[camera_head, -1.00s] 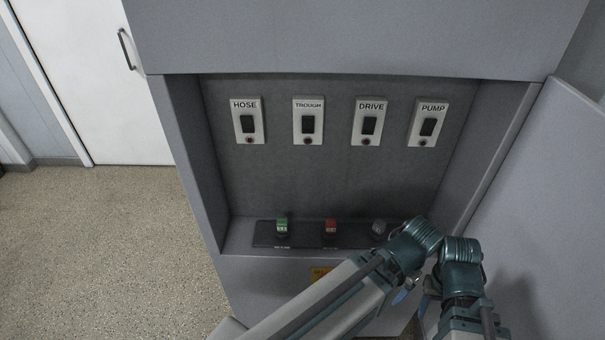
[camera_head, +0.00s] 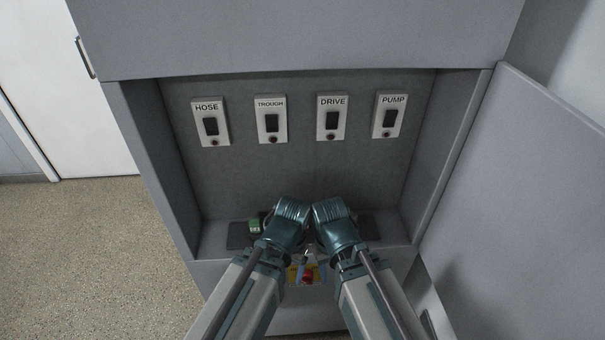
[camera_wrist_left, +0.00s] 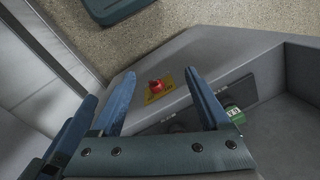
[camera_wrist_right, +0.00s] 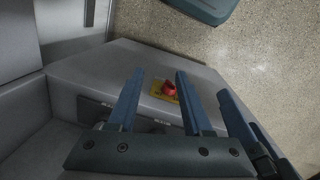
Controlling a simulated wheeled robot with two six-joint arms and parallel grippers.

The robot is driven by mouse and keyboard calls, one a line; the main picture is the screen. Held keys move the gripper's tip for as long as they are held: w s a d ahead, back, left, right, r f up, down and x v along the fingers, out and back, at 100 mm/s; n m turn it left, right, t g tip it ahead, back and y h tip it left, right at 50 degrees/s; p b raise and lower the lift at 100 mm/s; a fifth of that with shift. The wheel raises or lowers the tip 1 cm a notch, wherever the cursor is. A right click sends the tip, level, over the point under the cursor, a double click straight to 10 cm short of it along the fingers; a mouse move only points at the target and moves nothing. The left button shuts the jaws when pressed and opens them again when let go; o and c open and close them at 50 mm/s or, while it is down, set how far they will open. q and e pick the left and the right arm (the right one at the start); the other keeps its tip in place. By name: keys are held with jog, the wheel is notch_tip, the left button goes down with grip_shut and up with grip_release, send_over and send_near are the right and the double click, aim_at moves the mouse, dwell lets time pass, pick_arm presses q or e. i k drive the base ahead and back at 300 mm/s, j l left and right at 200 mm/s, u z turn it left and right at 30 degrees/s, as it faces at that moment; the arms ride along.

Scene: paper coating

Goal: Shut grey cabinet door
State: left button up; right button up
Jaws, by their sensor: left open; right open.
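The grey cabinet door (camera_head: 510,190) stands wide open on the right of the head view, hinged at the right side of the grey cabinet (camera_head: 290,40). The cabinet's recess is uncovered. My left gripper (camera_wrist_left: 160,73) is open and empty, its two blue fingers apart in the left wrist view. My right gripper (camera_wrist_right: 159,73) is open and empty in the right wrist view. In the head view both wrists are close together before the recess's lower ledge. Their fingers are mostly hidden there. Neither gripper is seen touching the door.
Several labelled switches, such as HOSE (camera_head: 210,122) and PUMP (camera_head: 388,116), line the recess's back wall. A green button (camera_head: 254,226) sits on the ledge. A red knob on a yellow plate (camera_wrist_right: 169,89) is on the front below. Open speckled floor (camera_head: 90,250) lies left.

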aim_at(512, 247)
jog(key=k+j, duration=0.25)
jog(key=k, duration=0.15)
jog(key=k+j, duration=0.25)
jog(key=k, duration=0.2)
jog(key=z, duration=2.35)
